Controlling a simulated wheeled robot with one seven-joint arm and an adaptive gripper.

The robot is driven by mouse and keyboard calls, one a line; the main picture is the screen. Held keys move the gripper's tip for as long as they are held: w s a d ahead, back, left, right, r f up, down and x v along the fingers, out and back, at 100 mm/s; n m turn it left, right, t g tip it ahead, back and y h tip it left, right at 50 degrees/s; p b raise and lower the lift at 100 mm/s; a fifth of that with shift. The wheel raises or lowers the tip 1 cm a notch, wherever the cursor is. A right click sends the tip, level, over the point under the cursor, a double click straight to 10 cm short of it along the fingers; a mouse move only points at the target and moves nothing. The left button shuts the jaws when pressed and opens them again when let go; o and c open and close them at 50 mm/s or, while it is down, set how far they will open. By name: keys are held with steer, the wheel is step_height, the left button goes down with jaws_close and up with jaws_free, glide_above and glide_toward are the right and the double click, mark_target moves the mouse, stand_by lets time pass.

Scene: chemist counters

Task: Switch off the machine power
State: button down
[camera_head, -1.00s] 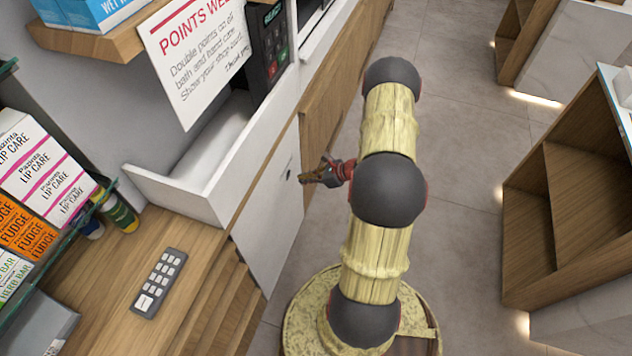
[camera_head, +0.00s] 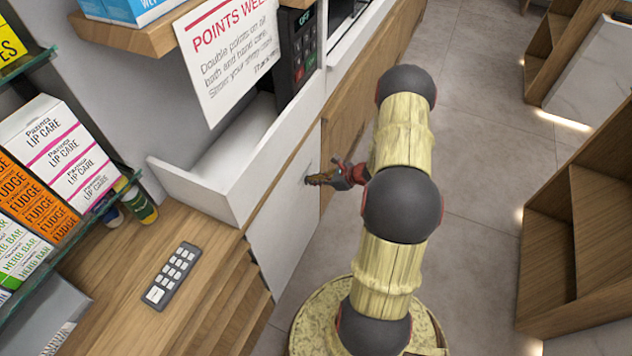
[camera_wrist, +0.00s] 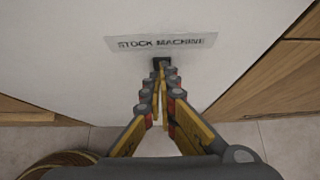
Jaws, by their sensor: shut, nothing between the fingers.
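A white cabinet front (camera_head: 285,225) carries a label reading "STOCK MACHINE" (camera_wrist: 160,42) in the wrist view. Just below the label is a small dark switch (camera_wrist: 162,61), partly hidden by my fingertips. My gripper (camera_head: 311,180) is shut and empty, with its tips at the switch; it also shows in the wrist view (camera_wrist: 161,70). I cannot tell whether the tips touch it or which way it is set. Above, a dark keypad terminal (camera_head: 297,57) has a small lit display (camera_head: 305,18) that appears to read "OFF".
A wooden counter (camera_head: 110,265) at left holds a small grey keypad (camera_head: 172,276). A white open tray (camera_head: 215,190) and a "POINTS" sign (camera_head: 232,55) are above the cabinet. Wooden shelves (camera_head: 550,250) stand at right. The floor (camera_head: 470,150) between is clear.

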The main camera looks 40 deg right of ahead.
steer(key=shift+r, duration=0.1)
steer(key=shift+r+p, duration=0.5)
steer(key=shift+r, duration=0.25)
